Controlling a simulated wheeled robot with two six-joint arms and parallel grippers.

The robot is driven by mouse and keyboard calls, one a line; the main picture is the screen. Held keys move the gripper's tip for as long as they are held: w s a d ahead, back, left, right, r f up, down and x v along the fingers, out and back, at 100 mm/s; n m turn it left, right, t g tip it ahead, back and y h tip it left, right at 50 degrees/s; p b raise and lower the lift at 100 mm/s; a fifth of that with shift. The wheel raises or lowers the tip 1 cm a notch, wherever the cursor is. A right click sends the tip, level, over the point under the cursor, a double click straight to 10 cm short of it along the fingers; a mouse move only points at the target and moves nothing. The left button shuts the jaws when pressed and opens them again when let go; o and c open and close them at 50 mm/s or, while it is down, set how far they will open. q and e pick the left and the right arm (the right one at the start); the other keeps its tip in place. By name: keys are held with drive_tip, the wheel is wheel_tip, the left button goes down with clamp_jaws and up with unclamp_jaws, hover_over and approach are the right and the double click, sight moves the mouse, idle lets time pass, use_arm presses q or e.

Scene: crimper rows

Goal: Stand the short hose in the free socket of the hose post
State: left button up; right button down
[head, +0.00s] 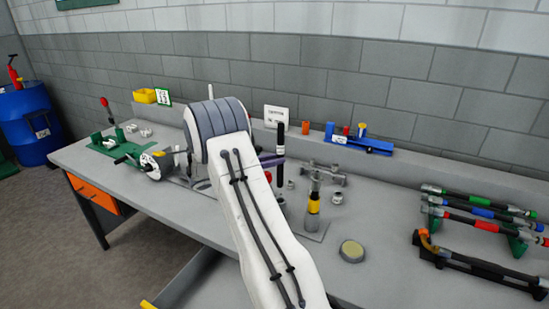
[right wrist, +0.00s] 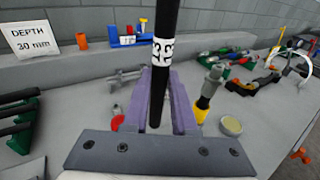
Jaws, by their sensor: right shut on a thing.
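The short hose (head: 281,139) is a black, upright tube with a white printed label, which shows clearly in the right wrist view (right wrist: 163,50). My right gripper (head: 270,161) has purple fingers closed around the hose below the label; they also show in the right wrist view (right wrist: 164,108). A post with a grey top and yellow band (head: 314,203) stands on a square plate just right of the gripper. A low grey fixture with short uprights (head: 326,173) stands behind it. I cannot tell which is the hose post, and no free socket shows clearly. My left gripper is not in view.
A round tin (head: 352,251) lies right of the banded post. Racked hoses with coloured bands (head: 480,215) fill the bench's right side. A blue holder (head: 362,144) and a depth sign (right wrist: 32,36) stand along the back. Small metal fittings (head: 337,198) lie near the post.

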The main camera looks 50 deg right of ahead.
drive_tip(key=shift+m+g, duration=0.4)
drive_tip(key=shift+g, duration=0.2)
drive_tip(key=shift+f+b, duration=1.7)
drive_tip(key=shift+f, duration=1.2)
drive_tip(key=shift+p, duration=0.4)
wheel_tip(320, 180, down, 8)
drive_tip(key=b, duration=0.4)
drive_tip(key=shift+r+b, duration=0.2)
drive_tip(key=shift+b, duration=0.15)
idle(1.1)
drive_tip(key=c, duration=0.6)
unclamp_jaws()
drive_tip(key=shift+c, duration=0.2)
drive_tip(key=b+v, duration=0.1)
drive_tip(key=v, duration=0.9)
drive_tip(key=shift+a+r, duration=0.2)
drive_tip(key=shift+w, duration=0.15)
